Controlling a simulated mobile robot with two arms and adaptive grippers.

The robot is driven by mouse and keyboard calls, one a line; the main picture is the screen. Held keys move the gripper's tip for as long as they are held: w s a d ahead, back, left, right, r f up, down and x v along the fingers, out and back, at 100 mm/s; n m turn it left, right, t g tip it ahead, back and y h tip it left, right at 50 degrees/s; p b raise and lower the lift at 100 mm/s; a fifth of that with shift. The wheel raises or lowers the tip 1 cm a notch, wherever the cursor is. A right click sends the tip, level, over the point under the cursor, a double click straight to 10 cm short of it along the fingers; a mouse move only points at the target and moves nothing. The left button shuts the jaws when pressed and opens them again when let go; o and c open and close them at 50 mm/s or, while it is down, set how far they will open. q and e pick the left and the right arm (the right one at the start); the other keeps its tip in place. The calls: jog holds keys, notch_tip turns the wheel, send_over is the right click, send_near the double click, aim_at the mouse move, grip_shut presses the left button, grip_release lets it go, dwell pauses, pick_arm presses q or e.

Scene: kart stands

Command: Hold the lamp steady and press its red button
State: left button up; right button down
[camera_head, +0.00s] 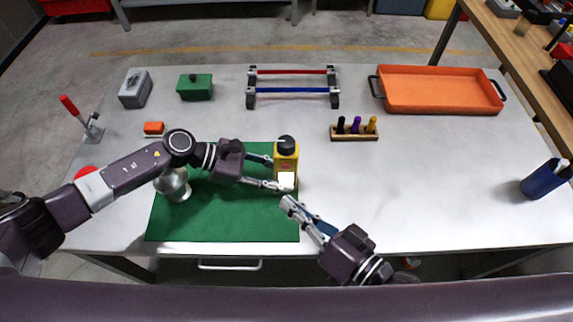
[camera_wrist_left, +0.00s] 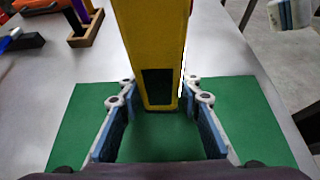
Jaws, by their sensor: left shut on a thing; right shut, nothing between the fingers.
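The lamp (camera_head: 291,162) is a yellow block with a black round top and a white patch low on its front, standing upright at the right edge of the green mat (camera_head: 225,222). A small reddish spot shows on its front, too small to make out well. My left gripper (camera_head: 279,174) is shut on the lamp, one finger on each side. In the left wrist view the lamp (camera_wrist_left: 152,40) stands between the fingertips of my left gripper (camera_wrist_left: 158,90). My right gripper (camera_head: 289,203) is shut and empty, just in front of the lamp and below it in the picture.
A silver goblet-like thing (camera_head: 174,187) stands on the mat beneath my left arm. Behind are a green box (camera_head: 195,88), a rack with red and blue bars (camera_head: 292,91), a wooden holder (camera_head: 354,136) and an orange tray (camera_head: 440,104). The right of the table is clear up to a blue cup (camera_head: 541,182).

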pick_arm(q)
jog(key=shift+f, duration=0.1)
jog(key=o, duration=1.2)
jog(key=shift+c, duration=0.2)
